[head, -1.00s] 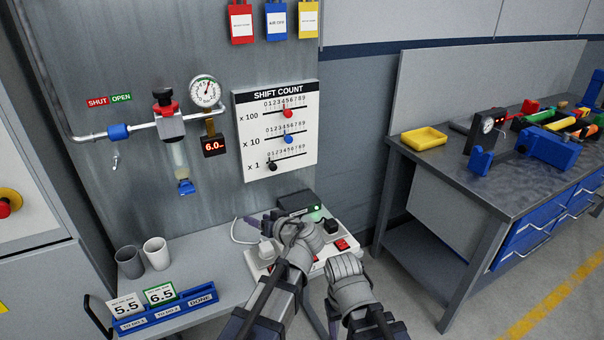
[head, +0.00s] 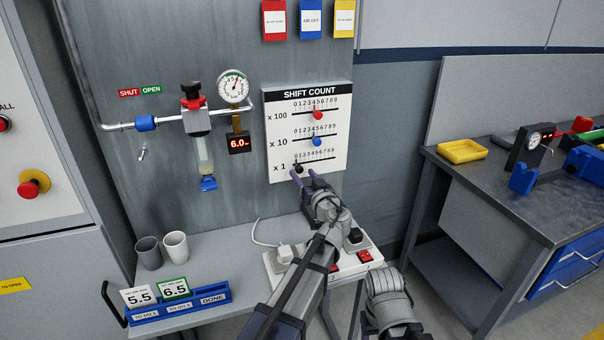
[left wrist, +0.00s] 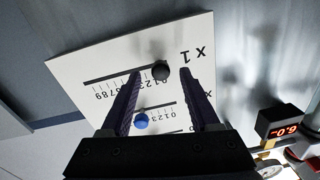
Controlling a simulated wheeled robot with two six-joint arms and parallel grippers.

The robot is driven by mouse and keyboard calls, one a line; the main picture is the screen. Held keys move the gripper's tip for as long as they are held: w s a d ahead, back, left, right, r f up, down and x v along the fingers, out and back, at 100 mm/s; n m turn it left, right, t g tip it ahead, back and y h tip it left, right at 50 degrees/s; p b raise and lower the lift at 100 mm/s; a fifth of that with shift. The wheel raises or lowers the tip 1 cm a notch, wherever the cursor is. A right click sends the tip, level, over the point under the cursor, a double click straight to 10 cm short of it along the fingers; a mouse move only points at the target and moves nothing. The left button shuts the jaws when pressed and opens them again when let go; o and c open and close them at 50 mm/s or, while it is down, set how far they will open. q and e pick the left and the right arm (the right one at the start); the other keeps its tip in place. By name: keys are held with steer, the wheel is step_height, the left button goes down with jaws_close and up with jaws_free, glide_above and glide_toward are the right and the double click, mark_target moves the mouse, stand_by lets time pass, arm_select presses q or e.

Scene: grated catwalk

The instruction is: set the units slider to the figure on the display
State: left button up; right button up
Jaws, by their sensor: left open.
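The white SHIFT COUNT panel (head: 341,100) has three slider rows: a red knob (head: 317,115) at x 100, a blue knob (head: 317,141) at x 10 and a black knob (head: 298,168) at x 1. The black units knob is near the 0 end of its scale. A small display (head: 238,144) left of the panel reads 6.0 in red. My left gripper (head: 303,174) is open at the x 1 row. In the left wrist view the black knob (left wrist: 160,71) appears between its fingertips; contact cannot be told. Only part of my right arm shows, without fingers.
A shelf below holds two cups (head: 175,247), a blue card rack (head: 180,306) with cards 5.5 and 6.5, and a power strip (head: 352,262). A pressure gauge (head: 234,88) and piping are left of the panel. A workbench (head: 500,185) with tools stands at right.

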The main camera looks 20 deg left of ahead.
arm_select(q)
steer(key=shift+x, duration=1)
jaws_close()
stand_by(0.8)
